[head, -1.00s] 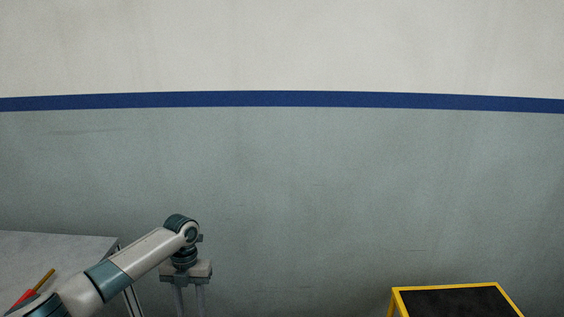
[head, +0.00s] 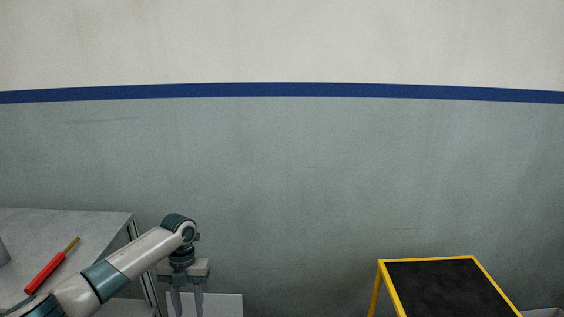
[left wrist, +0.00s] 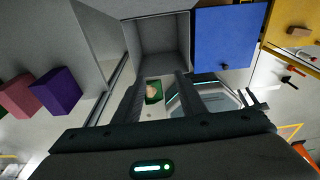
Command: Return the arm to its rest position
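My left arm comes in from the lower left of the head view, bent at the elbow. My left gripper (head: 187,304) hangs pointing down, its two fingers apart with nothing seen between them. In the left wrist view the left gripper's fingers (left wrist: 158,84) also stand apart. A green item with a pale rounded thing (left wrist: 153,92) shows beyond and between them, well below. My right arm and gripper are in no view.
A grey table (head: 95,228) at the left bears a red-handled tool (head: 45,272). A yellow-framed stand with a black top (head: 440,285) is at the lower right. A pale panel (head: 226,305) shows behind the gripper. The wrist view shows a blue panel (left wrist: 228,38) and purple block (left wrist: 55,92).

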